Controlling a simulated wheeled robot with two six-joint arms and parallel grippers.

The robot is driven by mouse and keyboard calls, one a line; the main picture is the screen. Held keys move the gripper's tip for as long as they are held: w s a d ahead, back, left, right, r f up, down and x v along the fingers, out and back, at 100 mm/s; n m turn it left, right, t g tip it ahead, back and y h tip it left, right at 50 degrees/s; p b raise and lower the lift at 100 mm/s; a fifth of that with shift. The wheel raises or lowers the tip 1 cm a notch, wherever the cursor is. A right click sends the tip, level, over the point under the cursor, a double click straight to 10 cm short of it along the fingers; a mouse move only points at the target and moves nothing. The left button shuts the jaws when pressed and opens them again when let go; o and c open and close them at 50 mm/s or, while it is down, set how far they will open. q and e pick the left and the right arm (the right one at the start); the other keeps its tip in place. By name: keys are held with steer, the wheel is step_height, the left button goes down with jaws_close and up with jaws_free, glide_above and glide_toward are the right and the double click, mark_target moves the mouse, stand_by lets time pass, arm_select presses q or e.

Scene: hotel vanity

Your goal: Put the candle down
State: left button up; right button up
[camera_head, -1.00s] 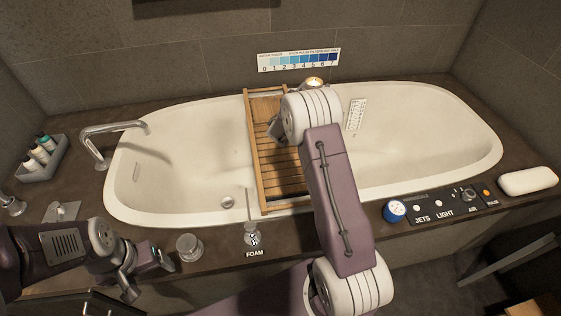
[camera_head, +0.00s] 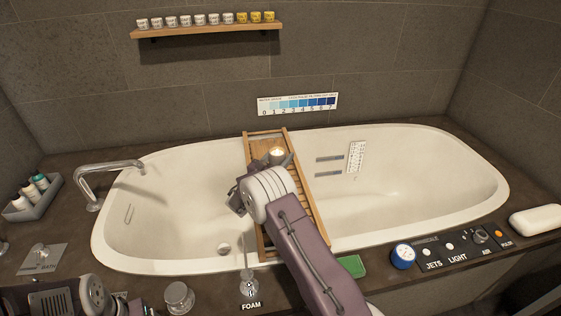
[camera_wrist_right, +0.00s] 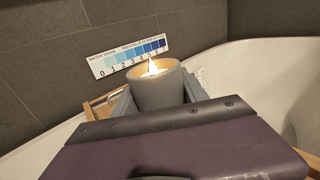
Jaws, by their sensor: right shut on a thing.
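The candle (camera_head: 277,154) is a grey cup with a lit flame, upright over the far part of the wooden bath tray (camera_head: 308,193). It shows large in the right wrist view (camera_wrist_right: 158,90). My right gripper (camera_head: 276,159) is shut on it, with grey fingers at its sides. I cannot tell whether the candle's base touches the tray; the gripper and arm hide it. The tray lies across the bathtub, and my right arm covers much of its near half. My left gripper (camera_head: 135,306) is at the bottom left edge, mostly cut off.
The white bathtub (camera_head: 420,215) surrounds the tray. A faucet (camera_head: 105,170) and a bottle caddy (camera_head: 35,198) stand at left. A wall shelf (camera_head: 208,30) holds several small cups.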

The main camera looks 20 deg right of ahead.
steer(key=shift+f, duration=0.55)
arm_select(q)
steer(key=shift+f, duration=0.2)
arm_select(e)
steer(key=shift+r, duration=0.15)
steer(key=o, duration=1.6)
steer(key=shift+f, duration=0.2)
arm_select(q)
steer(key=shift+f, duration=0.15)
